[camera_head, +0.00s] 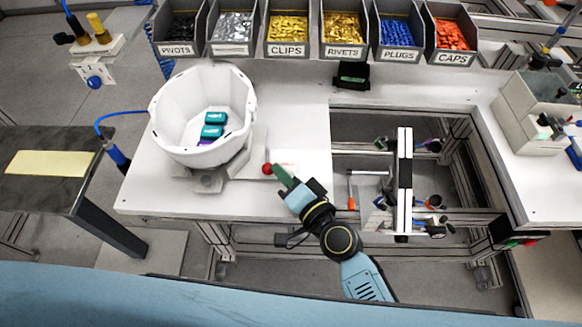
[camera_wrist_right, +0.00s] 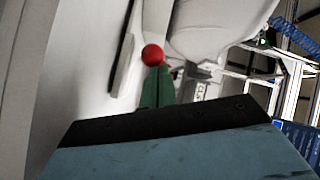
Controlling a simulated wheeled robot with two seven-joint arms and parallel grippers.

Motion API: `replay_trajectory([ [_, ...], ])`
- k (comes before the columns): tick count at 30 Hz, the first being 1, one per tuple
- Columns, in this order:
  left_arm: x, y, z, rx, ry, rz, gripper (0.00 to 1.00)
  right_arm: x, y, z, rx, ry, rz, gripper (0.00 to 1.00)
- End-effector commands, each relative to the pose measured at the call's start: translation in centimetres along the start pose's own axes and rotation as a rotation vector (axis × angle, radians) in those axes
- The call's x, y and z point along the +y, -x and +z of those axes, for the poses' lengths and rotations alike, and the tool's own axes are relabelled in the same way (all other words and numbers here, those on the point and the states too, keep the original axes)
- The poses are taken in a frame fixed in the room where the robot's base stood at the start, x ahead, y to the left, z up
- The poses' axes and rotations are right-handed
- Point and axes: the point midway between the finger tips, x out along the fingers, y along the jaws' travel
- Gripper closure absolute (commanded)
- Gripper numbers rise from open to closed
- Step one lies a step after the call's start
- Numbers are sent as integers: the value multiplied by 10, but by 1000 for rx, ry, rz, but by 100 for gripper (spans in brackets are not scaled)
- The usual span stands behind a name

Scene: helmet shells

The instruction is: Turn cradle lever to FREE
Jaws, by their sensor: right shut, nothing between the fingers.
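The cradle lever shows as a red ball knob (camera_head: 267,169) at the right side of the cradle (camera_head: 248,160). The cradle holds a white helmet shell (camera_head: 165,125), open side up, with teal blocks (camera_head: 212,131) inside. My right gripper (camera_head: 281,174) has its green fingers shut, with the tips right beside the red knob. In the right wrist view the red knob (camera_wrist_right: 152,54) appears just beyond the tips of the shut fingers (camera_wrist_right: 157,85); I cannot tell whether they touch. The lever's arm and any FREE marking are not readable. My left gripper is not in view.
A row of labelled bins (camera_head: 288,30) stands along the back of the white table (camera_head: 295,110). A small black block (camera_head: 351,75) sits at the back. Right of the table top is an open frame with a white upright fixture (camera_head: 404,180). A dark side table (camera_head: 60,165) stands left.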

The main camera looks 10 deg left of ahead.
Motion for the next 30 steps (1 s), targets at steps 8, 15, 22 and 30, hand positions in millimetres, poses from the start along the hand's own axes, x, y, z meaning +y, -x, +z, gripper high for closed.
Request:
replay_trajectory([
  [8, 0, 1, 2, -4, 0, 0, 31, -7, -4, 14, -2, -1, 1, 100],
  [15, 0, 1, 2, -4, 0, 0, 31, -10, -7, 22, -8, -3, 0, 100],
  [22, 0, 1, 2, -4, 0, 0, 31, -12, -8, 25, -13, -5, -1, 100],
  [30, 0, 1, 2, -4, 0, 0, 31, -11, -8, 25, -13, -8, 0, 100],
])
